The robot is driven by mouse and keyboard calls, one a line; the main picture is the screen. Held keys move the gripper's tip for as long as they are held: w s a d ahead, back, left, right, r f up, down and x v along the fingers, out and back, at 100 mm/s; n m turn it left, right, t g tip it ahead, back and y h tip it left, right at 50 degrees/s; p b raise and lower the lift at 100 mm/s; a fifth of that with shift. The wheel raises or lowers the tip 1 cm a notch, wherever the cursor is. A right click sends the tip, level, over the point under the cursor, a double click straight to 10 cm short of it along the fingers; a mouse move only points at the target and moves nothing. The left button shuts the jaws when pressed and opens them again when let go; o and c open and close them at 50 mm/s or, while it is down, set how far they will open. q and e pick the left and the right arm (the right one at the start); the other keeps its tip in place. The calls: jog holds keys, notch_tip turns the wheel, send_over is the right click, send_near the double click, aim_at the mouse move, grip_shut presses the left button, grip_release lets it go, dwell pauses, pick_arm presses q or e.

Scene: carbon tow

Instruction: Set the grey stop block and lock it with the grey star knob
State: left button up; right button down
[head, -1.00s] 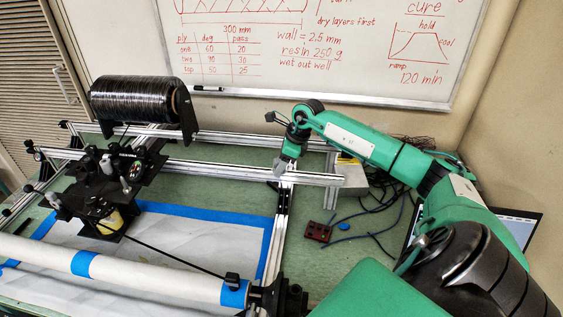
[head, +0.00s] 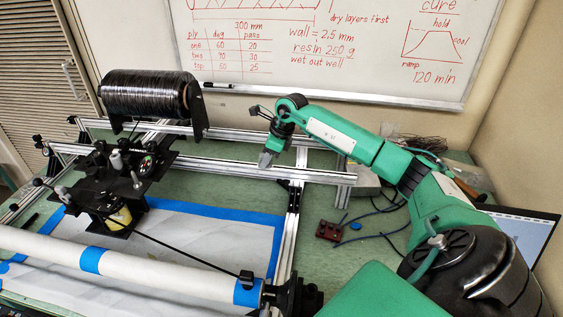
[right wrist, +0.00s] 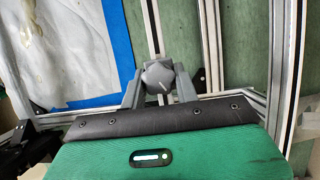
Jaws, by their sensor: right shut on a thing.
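The grey star knob (right wrist: 158,74) shows in the right wrist view with a short white mark on its face. My right gripper (right wrist: 159,86) is shut on it, with one grey finger on each side. In the head view my right gripper (head: 267,160) points down at the nearer long aluminium rail (head: 225,170), left of where it meets the cross rail. The knob is too small and covered to make out there. I cannot clearly tell the grey stop block apart from the rails and gripper. My left gripper is not in view.
A white mandrel (head: 130,262) with blue tape runs along the front. A dark red block (head: 328,230) and cables lie right of the frame.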

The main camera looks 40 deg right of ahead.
aim_at(223, 161)
jog(key=w+a, duration=0.2)
jog(key=w+a+b, duration=0.1)
jog(key=w+a, duration=0.1)
jog(key=w, duration=0.1)
jog(key=shift+w, duration=0.1)
jog(key=w+a, duration=0.2)
jog(key=w+a+b, duration=0.1)
jog(key=w+a, duration=0.1)
jog(key=w, duration=0.1)
jog(key=shift+w+a, duration=0.1)
jog(key=c, duration=1.1)
grip_release()
jog(key=shift+o, duration=0.3)
jog(key=shift+r, duration=0.4)
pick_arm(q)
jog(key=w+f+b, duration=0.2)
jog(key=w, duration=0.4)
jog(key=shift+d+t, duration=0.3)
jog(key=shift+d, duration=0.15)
pick_arm(e)
jog(key=v, duration=1.3)
jog(key=shift+s, duration=0.2)
